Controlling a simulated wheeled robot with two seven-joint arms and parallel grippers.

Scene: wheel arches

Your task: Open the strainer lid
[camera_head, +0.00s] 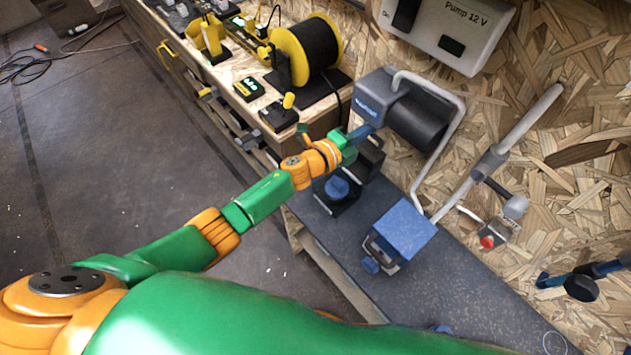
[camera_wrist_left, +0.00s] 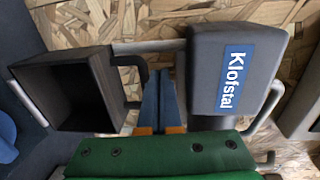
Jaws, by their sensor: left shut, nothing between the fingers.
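A grey block with a blue "Klofstal" label (camera_head: 372,98) stands at the wall end of the bench, joined to a dark cylinder (camera_head: 418,118). In the left wrist view this labelled block (camera_wrist_left: 238,70) is at the right. A dark, hollow, open-fronted box (camera_wrist_left: 68,88) is at the left. I cannot tell for sure which part is the strainer lid. My left gripper (camera_head: 362,131) is shut and empty, its blue fingers together beside the labelled block and above the dark box. The fingers also show in the left wrist view (camera_wrist_left: 158,85). My right gripper is out of view.
A blue-topped unit (camera_head: 405,228) and grey pipes stand on the blue-grey bench (camera_head: 440,290). A yellow cable reel (camera_head: 305,48) sits on a wooden bench at the back. A white pump box (camera_head: 450,28) hangs on the chipboard wall. Open floor lies left.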

